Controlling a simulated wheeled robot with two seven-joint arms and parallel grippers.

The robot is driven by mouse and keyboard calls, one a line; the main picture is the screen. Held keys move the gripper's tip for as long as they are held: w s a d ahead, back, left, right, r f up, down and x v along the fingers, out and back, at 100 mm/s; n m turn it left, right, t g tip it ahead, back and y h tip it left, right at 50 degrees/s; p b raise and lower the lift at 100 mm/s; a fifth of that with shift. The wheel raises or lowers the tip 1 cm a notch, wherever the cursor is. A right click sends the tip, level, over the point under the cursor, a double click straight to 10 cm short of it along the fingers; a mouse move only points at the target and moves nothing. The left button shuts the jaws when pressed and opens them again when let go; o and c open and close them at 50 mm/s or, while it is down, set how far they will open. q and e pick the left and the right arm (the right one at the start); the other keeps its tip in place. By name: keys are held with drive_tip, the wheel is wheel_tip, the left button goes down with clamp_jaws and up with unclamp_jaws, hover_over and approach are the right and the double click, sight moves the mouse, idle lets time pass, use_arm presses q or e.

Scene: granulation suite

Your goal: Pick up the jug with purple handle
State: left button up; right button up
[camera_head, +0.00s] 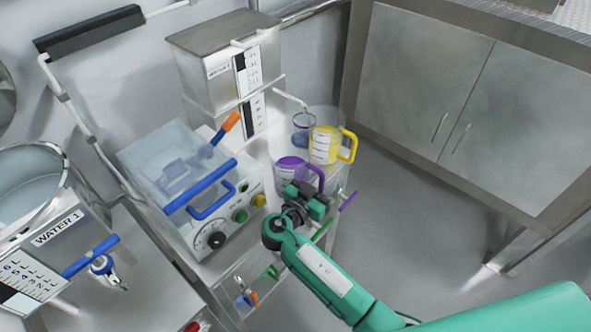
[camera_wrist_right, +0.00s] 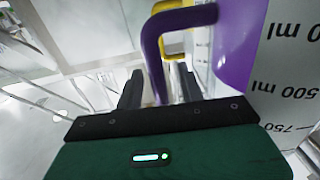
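The jug with the purple handle (camera_head: 291,172) stands on the steel cart top, with purple contents or lid showing. It also shows close up in the right wrist view, with its purple handle (camera_wrist_right: 153,55) and clear, ml-marked wall (camera_wrist_right: 290,75). My right gripper (camera_head: 306,191) is at the handle side of this jug. In the right wrist view, the fingers of my right gripper (camera_wrist_right: 158,84) stand apart with the handle's upright bar between them; small gaps appear on both sides. My left gripper is out of view.
A jug with a yellow handle (camera_head: 324,146) stands just behind. A water dispenser (camera_head: 215,75) and a control box with blue handles (camera_head: 215,215) stand left of the jugs. A steel cabinet (camera_head: 430,95) is at right. Open floor (camera_head: 415,215) lies between cart and cabinet.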

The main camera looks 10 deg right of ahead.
drive_tip(key=shift+w+d+f, duration=0.1)
drive_tip(key=shift+w+d, duration=0.15)
clamp_jaws()
idle(1.3)
